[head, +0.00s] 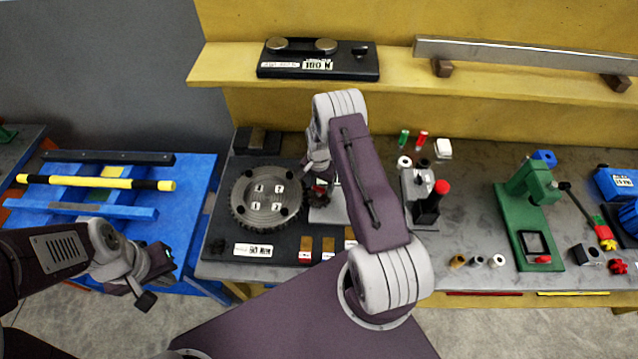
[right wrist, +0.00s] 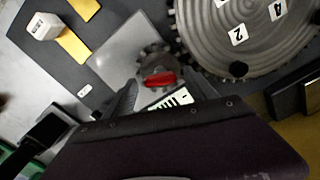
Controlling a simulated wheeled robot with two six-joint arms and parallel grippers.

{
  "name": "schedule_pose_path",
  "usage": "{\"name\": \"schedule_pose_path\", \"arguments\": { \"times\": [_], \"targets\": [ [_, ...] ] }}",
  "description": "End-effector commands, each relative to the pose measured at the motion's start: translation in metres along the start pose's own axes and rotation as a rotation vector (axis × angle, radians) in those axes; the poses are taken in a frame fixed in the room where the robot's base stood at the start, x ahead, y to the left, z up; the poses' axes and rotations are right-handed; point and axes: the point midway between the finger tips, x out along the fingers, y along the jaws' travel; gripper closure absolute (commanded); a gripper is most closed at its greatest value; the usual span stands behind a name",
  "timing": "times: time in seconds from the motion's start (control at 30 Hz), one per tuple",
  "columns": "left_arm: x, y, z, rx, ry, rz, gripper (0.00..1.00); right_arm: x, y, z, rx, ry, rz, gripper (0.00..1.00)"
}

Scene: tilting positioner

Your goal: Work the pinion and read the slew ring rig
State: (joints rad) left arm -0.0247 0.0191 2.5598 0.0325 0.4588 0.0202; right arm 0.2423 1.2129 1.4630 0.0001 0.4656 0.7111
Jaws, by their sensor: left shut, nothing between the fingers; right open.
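The slew ring (head: 265,198) is a grey toothed disc with numbered white tags and black knobs, lying on a dark base plate (head: 285,240). It also shows in the right wrist view (right wrist: 262,52). The small pinion (right wrist: 152,62) sits at the ring's edge and has a red piece (right wrist: 160,79) on it. My right gripper (right wrist: 166,92) is open, with its fingers on either side near the red piece; contact cannot be told. In the head view my right arm partly hides this area. My left gripper (head: 146,284) is shut and empty, left of the bench.
A white barcode label (head: 252,249) and orange strips (head: 328,244) lie along the plate's front. A green press (head: 530,205), a red-topped device (head: 430,205) and small parts stand to the right. A blue frame (head: 190,185) is at left; a shelf (head: 400,75) runs behind.

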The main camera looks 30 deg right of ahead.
Motion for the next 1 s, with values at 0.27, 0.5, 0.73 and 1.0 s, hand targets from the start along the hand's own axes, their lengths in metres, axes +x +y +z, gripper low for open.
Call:
{"name": "schedule_pose_path", "arguments": {
  "times": [0.27,0.5,0.73,1.0],
  "targets": [
    [0.0,0.0,0.0,0.0,0.0,0.0,1.0,0.001,0.0,0.0,0.0,0.0,0.0,0.46],
    [0.001,0.0,0.0,0.0,0.0,0.0,1.0,0.001,-0.001,0.0,-0.002,0.001,-0.001,0.97],
    [0.03,-0.001,0.003,0.0,0.0,0.0,1.0,0.007,-0.001,-0.001,-0.236,0.003,-0.002,0.97],
    [0.035,-0.001,0.004,0.0,0.0,0.0,1.0,0.001,-0.001,-0.001,-0.39,0.002,-0.001,0.97]
  ]
}}
